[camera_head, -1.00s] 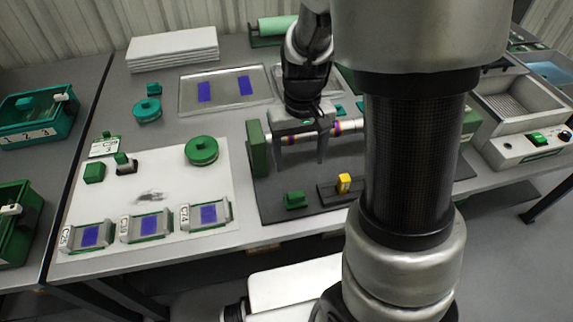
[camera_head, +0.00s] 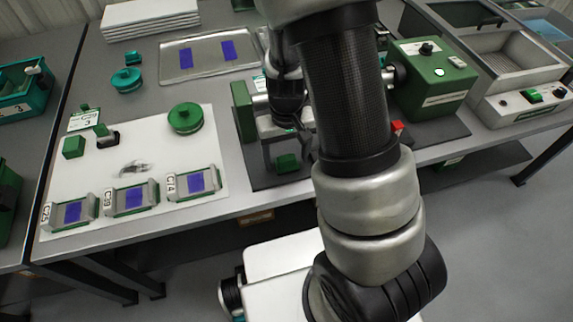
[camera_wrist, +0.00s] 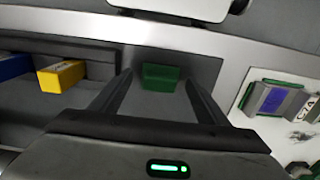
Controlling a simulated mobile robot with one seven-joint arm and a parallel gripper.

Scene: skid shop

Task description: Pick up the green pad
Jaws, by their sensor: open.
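The green pad (camera_head: 287,163) is a small green block near the front edge of the dark mat on the bench. It also shows in the wrist view (camera_wrist: 160,78), upright and apart from other things. My gripper (camera_head: 287,150) is open above it and points down. In the wrist view my gripper's (camera_wrist: 158,84) two fingers reach to either side of the pad, with gaps between. I cannot tell how far the fingertips are above the mat.
A yellow block (camera_wrist: 62,76) sits in a dark holder beside the pad. A white board (camera_head: 150,165) carries several labelled clamps, a green round piece (camera_head: 186,118) and another green block (camera_head: 74,147). A green machine (camera_head: 432,78) stands at right.

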